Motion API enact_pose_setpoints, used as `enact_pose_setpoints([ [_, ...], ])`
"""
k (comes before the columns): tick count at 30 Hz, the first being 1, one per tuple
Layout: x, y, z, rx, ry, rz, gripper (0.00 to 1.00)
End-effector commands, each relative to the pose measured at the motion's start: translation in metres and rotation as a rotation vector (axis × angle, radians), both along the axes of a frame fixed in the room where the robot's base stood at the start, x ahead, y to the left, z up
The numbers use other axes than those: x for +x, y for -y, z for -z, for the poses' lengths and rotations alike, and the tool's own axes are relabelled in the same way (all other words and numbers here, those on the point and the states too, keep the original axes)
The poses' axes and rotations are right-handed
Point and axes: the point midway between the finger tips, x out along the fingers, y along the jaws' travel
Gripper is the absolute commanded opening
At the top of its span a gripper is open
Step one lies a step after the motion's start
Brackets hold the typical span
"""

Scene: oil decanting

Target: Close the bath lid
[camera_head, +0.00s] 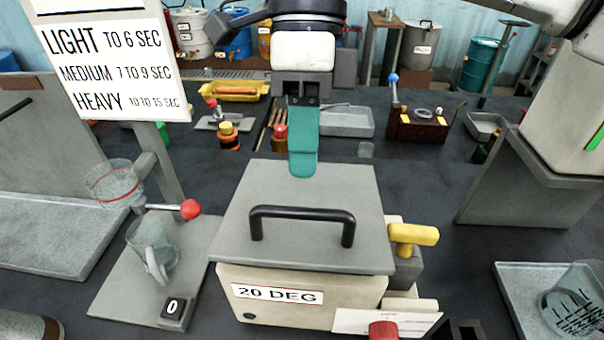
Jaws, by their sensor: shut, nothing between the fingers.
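The bath (300,300) is a cream box with a "20 DEG" label, in the lower middle of the head view. Its grey lid (340,190) with a black bar handle (302,214) lies flat over the top of the box. The inside of the bath is hidden by the lid. My gripper (303,172) hangs down just over the lid's far edge, with teal fingers together and nothing between them. The fingertips overlap the lid's far edge in the picture; I cannot tell whether they touch it.
A yellow-handled valve (414,234) and red knob (383,330) are on the bath's right. At left, a stand holds a glass funnel (115,184) over a glass jug (152,250). A beaker (575,300) is at lower right. A grey tray (347,121) lies behind.

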Motion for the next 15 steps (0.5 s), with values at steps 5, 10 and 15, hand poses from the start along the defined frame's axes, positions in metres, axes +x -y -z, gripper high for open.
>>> enact_pose_setpoints([
  [5, -0.008, 0.0, 0.022, 0.0, -0.001, 0.0, 0.0],
  [10, -0.012, 0.0, 0.033, 0.001, 0.0, 0.001, 0.0],
  [15, -0.012, 0.0, 0.035, 0.0, 0.001, 0.001, 0.0],
])
